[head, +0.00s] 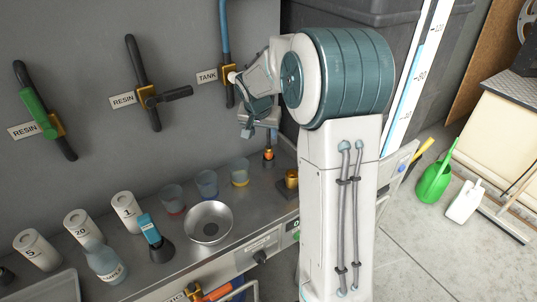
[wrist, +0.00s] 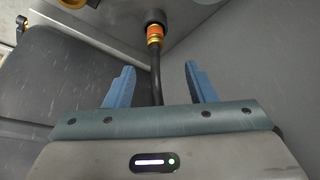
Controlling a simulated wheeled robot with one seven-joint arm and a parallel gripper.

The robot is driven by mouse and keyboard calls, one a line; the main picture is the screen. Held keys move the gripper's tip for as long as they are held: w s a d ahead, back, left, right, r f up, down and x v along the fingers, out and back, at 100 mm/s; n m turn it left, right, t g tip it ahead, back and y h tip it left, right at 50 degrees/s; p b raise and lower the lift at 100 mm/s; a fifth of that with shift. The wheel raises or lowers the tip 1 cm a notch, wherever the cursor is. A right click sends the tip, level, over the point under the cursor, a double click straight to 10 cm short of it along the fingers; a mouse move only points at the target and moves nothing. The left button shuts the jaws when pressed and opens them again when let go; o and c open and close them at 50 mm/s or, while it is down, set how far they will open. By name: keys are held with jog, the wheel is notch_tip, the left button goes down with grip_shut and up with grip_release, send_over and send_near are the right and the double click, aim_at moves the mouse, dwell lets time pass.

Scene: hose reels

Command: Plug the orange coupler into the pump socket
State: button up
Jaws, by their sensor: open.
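The orange coupler (head: 268,154) stands at the back right of the metal bench, its lower end at a dark round piece. In the wrist view the coupler (wrist: 154,33) shows as an orange and brass band, with a black hose (wrist: 155,78) running from it between my fingers. My gripper (head: 259,133) is open above the coupler. In the wrist view my gripper (wrist: 160,70) has blue fingers well apart, with the coupler beyond their tips and no contact visible. A brass fitting (head: 291,179), possibly the pump socket, sits on a dark base right of the coupler.
A metal bowl (head: 208,222), several cups and white labelled containers (head: 124,212) stand on the bench (head: 165,252). Valve levers with RESIN and TANK labels (head: 207,76) are on the grey wall behind. A green watering can (head: 435,181) is on the floor at right.

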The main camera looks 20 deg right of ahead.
aim_at(268, 147)
jog(key=x, duration=0.6)
jog(key=shift+d+f, duration=0.1)
jog(key=shift+f, duration=0.15)
jog(key=x, duration=0.4)
jog(key=shift+s+d, duration=0.2)
jog(key=shift+d, duration=0.05)
jog(key=shift+w+d+f, duration=0.15)
jog(key=shift+w+f, duration=0.1)
jog(key=shift+f, duration=0.3)
grip_shut()
